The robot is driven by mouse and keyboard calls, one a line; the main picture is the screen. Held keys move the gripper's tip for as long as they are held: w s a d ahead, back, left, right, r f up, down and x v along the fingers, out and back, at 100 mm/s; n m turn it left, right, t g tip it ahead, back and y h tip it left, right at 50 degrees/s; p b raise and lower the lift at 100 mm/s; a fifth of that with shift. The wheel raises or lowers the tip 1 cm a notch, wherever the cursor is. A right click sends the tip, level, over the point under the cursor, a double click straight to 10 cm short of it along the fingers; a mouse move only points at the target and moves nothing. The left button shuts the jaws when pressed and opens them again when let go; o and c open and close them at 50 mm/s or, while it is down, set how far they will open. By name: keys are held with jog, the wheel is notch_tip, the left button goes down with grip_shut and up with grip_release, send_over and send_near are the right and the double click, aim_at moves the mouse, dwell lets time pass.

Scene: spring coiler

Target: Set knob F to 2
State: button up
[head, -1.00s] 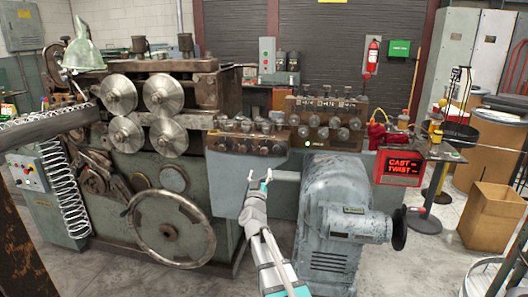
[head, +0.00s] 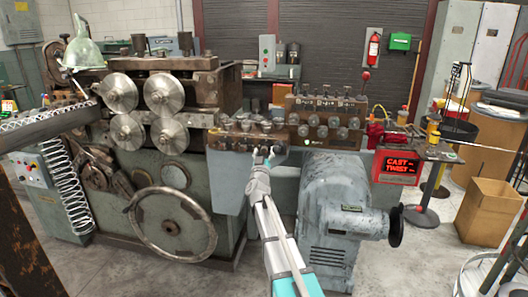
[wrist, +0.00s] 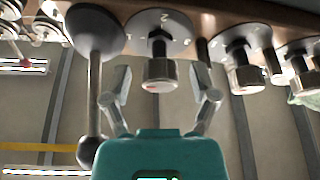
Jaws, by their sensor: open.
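A row of dark round dials with metal knobs runs along the machine's panel (head: 225,141) in the head view. In the wrist view a silver-capped knob (wrist: 160,70) on a black dial stands between the fingers of my gripper (wrist: 160,84). A mark that looks like a 2 shows at the top of that dial. The fingers are open, one on each side of the knob, with gaps between. In the head view my gripper (head: 266,151) is at the panel's right end and partly hides the knobs there. I cannot read which knob is F.
In the wrist view a ball-ended lever (wrist: 94,90) hangs close left of my gripper, and another knob (wrist: 245,70) is to the right. A grey motor housing (head: 340,205) stands right of my arm. A large handwheel (head: 172,222) is at lower left.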

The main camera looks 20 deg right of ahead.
grip_shut()
dwell(0.4)
jog(key=shift+m+h, duration=0.4)
jog(key=shift+m, duration=0.2)
jog(key=m+g+h, duration=0.1)
jog(key=m, duration=0.2)
jog(key=m+g+h, duration=0.1)
jog(key=m, duration=0.2)
jog(key=shift+w+a+h, duration=0.1)
jog(key=shift+h, duration=0.2)
jog(key=m+g+h+p, duration=0.1)
jog(key=m, duration=0.2)
jog(key=m+g+h, duration=0.1)
jog(key=m, duration=0.2)
jog(key=shift+r+m+g+p, duration=0.15)
jog(key=shift+m+g+p, duration=0.15)
jog(key=shift+g+p, duration=0.1)
jog(key=m+g+p, duration=0.1)
jog(key=m, duration=0.2)
jog(key=m+g+p, duration=0.1)
jog(key=m, duration=0.2)
jog(key=shift+r+m+g+h, duration=0.1)
jog(key=shift+m+g+h, duration=0.2)
jog(key=shift+g, duration=0.1)
jog(key=shift+m+g+p, duration=0.6)
jog(key=shift+m+p, duration=0.4)
jog(key=shift+m, duration=0.6)
